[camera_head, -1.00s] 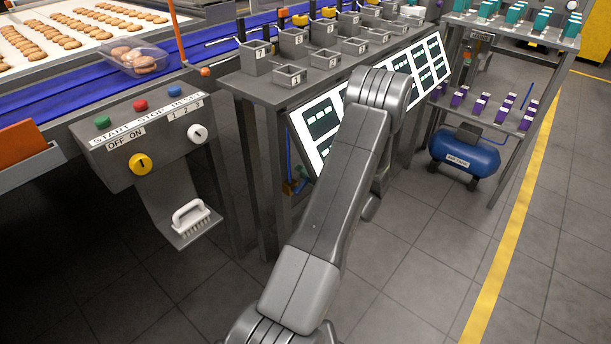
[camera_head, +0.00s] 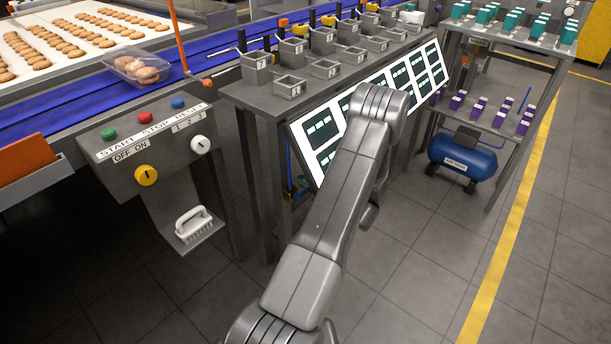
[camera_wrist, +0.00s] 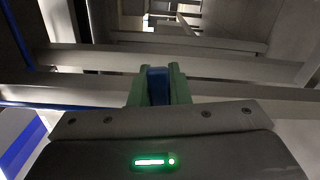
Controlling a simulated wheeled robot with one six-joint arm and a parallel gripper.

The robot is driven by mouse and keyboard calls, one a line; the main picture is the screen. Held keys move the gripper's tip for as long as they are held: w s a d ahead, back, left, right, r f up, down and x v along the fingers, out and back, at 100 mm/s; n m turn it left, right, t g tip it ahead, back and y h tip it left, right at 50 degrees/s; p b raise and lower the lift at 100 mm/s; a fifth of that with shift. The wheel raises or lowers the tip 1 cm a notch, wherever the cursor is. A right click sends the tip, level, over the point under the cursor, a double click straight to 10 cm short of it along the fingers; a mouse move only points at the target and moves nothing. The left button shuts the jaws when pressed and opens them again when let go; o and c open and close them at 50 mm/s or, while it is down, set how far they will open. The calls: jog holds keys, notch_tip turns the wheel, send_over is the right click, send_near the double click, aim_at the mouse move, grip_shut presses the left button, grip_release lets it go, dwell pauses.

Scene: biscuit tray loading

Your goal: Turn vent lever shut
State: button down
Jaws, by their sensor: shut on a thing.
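My gripper (camera_wrist: 157,88) shows in the wrist view with its two green fingers close together. They are shut on a small blue piece (camera_wrist: 158,82), which looks like the vent lever's handle. Only its near end shows, so I cannot tell how far the lever is turned. In the head view my arm hides the gripper and what it holds. A thin blue upright pipe (camera_head: 290,160) with a brass-coloured fitting (camera_head: 289,194) shows under the bench, left of my arm.
A grey bench (camera_head: 247,93) with small bins and slanted lit screens (camera_head: 318,133) stands before my arm. A control box (camera_head: 110,168) is at left, a blue tank (camera_head: 462,156) at right. Grey rails (camera_wrist: 90,60) cross the wrist view. Floor at front right is clear.

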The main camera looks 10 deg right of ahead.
jog(key=shift+f+m, duration=0.5)
jog(key=shift+m, duration=0.5)
jog(key=c, duration=1.4)
grip_release()
jog(key=shift+d, duration=0.1)
jog(key=shift+o, duration=0.2)
jog(key=shift+s, duration=0.1)
jog(key=p+v, duration=0.2)
jog(key=v, duration=1.1)
jog(key=shift+s+d, duration=0.2)
jog(key=w+a+n+b, duration=0.1)
jog(key=w+a+b, duration=0.1)
jog(key=w+a, duration=0.6)
jog(key=shift+w+a+r, duration=0.25)
jog(key=shift+w, duration=1.2)
